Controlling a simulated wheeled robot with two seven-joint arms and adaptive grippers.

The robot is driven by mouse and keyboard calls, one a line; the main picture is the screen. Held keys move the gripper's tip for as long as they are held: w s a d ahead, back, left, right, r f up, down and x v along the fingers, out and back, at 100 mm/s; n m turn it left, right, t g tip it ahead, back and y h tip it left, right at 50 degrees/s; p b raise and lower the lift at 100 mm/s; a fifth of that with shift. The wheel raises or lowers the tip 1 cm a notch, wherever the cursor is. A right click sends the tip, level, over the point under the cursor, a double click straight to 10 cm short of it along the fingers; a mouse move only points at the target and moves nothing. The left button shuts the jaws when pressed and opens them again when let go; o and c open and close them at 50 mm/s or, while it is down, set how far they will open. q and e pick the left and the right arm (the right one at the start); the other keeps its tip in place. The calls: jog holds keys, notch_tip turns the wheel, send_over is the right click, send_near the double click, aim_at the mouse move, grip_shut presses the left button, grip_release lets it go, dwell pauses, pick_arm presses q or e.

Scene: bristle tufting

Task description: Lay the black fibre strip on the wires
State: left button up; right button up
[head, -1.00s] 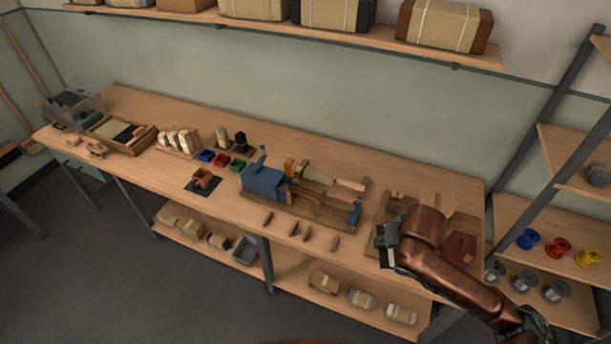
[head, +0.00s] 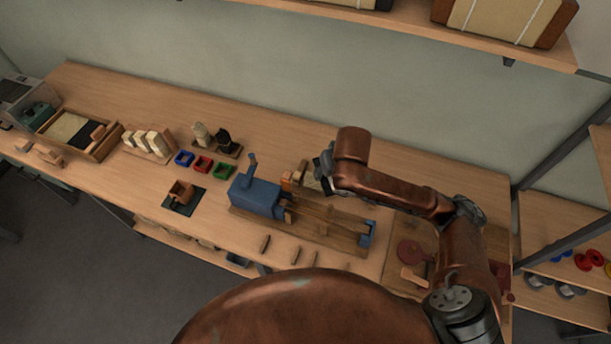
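The twisting jig (head: 255,196) has a blue block at its left end and a small blue post (head: 367,232) at its right. Thin lines run between them along the wooden bed; single wires are too small to make out. A black piece (head: 86,137) lies in the wooden tray (head: 103,150) at the far left, and a dark upright bundle (head: 224,141) stands on a small base; I cannot tell which is the strip. My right gripper (head: 322,176) is above the jig's back side, beside a cream piece; its fingers are unclear. My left gripper is out of view.
Blue (head: 185,158), red (head: 203,163) and green (head: 224,170) bins stand left of the jig. Small wooden pieces (head: 265,244) lie in front of the jig. My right arm crosses the right part of the bench.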

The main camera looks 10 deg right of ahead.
jog(key=w+a+n+p, duration=0.1)
jog(key=p, duration=0.2)
jog(key=shift+w+a+n+y+p, duration=0.1)
jog(key=shift+a+n+y+p, duration=0.05)
jog(key=shift+n+y+p, duration=0.2)
pick_arm(q)
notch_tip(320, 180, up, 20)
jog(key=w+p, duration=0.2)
jog(key=p, duration=1.3)
pick_arm(e)
jog(key=s+a+f+n+y+b, duration=0.1)
jog(key=f+n, duration=0.2)
jog(key=f, duration=0.1)
jog(key=s+a+f+n+g+y+b, duration=0.1)
jog(key=f+n, duration=0.2)
jog(key=f, duration=0.1)
jog(key=a+f+n+y+b, duration=0.1)
jog(key=a+f+n, duration=0.1)
jog(key=f+n, duration=0.1)
jog(key=shift+s+f+g, duration=0.4)
jog(key=shift+f, duration=0.2)
jog(key=shift+f+b, duration=0.55)
jog(key=shift+b, duration=0.15)
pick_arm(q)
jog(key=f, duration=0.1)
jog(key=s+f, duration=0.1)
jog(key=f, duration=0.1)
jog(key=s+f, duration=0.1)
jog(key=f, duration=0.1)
